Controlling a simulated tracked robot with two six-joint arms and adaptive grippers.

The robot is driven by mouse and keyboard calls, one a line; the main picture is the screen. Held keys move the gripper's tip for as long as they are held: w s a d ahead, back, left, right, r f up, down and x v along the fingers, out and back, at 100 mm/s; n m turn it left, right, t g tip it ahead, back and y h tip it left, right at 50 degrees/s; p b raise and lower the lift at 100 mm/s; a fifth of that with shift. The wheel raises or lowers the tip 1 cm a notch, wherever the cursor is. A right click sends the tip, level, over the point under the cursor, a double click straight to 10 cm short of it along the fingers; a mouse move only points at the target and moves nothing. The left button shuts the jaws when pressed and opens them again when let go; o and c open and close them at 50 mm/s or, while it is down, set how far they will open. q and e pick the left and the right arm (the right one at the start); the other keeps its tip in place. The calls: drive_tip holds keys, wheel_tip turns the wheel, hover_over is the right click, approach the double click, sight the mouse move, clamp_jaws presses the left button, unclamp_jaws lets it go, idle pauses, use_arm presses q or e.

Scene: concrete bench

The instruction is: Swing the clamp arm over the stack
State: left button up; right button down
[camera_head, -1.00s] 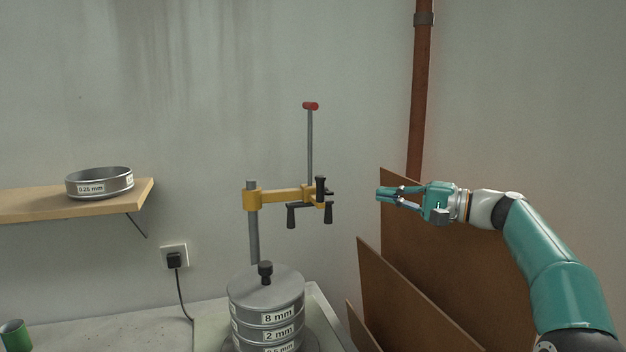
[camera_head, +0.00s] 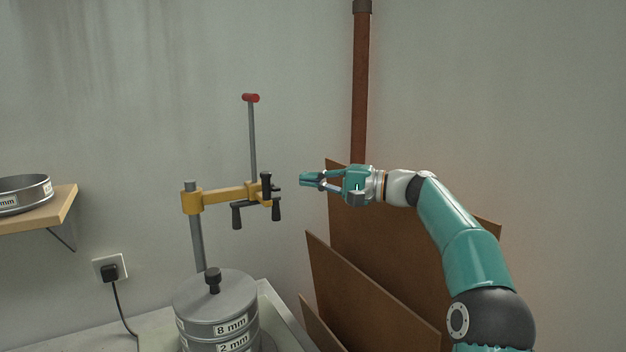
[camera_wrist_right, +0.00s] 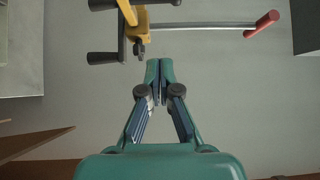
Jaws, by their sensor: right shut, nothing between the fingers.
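The yellow clamp arm (camera_head: 222,196) sticks out to the right from a grey post (camera_head: 197,240) behind the sieve stack (camera_head: 215,310). At its free end are black handles, and a grey rod with a red grip (camera_head: 250,98) rises above it. The stack has a lid with a black knob (camera_head: 213,281). My right gripper (camera_head: 306,179) is shut and empty, just right of the clamp arm's end and apart from it. In the right wrist view its fingertips (camera_wrist_right: 160,64) point towards the yellow clamp head (camera_wrist_right: 140,24). My left gripper is out of view.
A loose sieve (camera_head: 25,193) sits on a wooden shelf (camera_head: 60,205) at the left. A plug and socket (camera_head: 110,268) are on the wall below. Brown boards (camera_head: 375,285) lean at the right, below my right arm, near a rusty pipe (camera_head: 360,90).

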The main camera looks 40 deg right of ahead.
drive_tip(key=w+a, duration=0.3)
drive_tip(key=a, duration=0.3)
drive_tip(key=shift+w, duration=0.3)
drive_tip(key=shift+a, duration=0.1)
